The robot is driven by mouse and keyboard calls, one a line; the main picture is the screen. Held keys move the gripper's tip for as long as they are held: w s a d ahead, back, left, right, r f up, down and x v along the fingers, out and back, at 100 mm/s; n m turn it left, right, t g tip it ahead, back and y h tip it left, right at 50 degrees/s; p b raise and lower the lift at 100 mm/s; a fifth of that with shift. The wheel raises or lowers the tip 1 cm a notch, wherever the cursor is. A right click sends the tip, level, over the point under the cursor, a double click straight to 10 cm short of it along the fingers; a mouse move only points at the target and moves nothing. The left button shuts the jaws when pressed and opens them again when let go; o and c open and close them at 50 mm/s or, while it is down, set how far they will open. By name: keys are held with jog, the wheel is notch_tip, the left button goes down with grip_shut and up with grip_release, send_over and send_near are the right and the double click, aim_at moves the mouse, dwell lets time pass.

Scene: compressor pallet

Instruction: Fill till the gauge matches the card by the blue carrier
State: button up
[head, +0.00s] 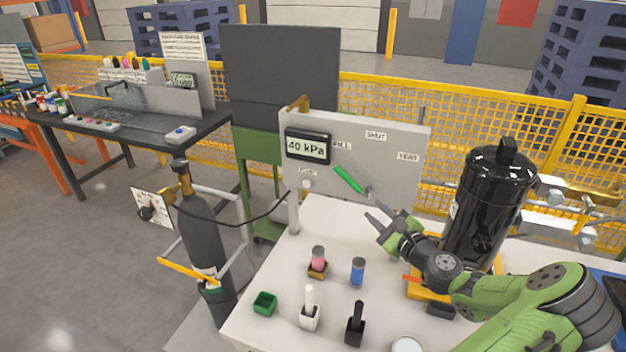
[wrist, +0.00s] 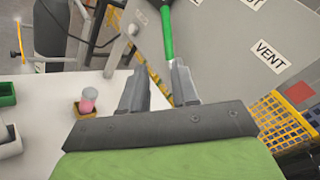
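The gauge (head: 307,146) on the grey panel (head: 400,140) reads 40 kPa. The green valve lever (head: 350,180) slants up and left toward the FILL label; SHUT is above and VENT to the right. My gripper (head: 376,212) is just below and right of the lever, fingers apart and nothing held. In the wrist view, the lever (wrist: 166,35) is ahead of the open gripper (wrist: 157,72), nearer the right finger; contact is unclear. A blue cylinder (head: 357,272) stands on the table. I cannot make out a card beside a blue carrier.
A black tank (head: 486,210) stands right of the panel. A grey gas cylinder (head: 203,235) with a hose is left of the table. A pink-topped piece (head: 318,258), green box (head: 265,303), white holder (head: 309,312) and black holder (head: 355,327) occupy the table front. A dark bench (head: 130,135) stands behind left.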

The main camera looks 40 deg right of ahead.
aim_at(350, 182)
jog(key=shift+m, duration=0.4)
jog(key=x, duration=1)
jog(key=d+x, duration=0.1)
jog(key=x, duration=0.4)
jog(key=shift+d+r, duration=0.15)
jog(key=shift+r, duration=0.2)
grip_shut()
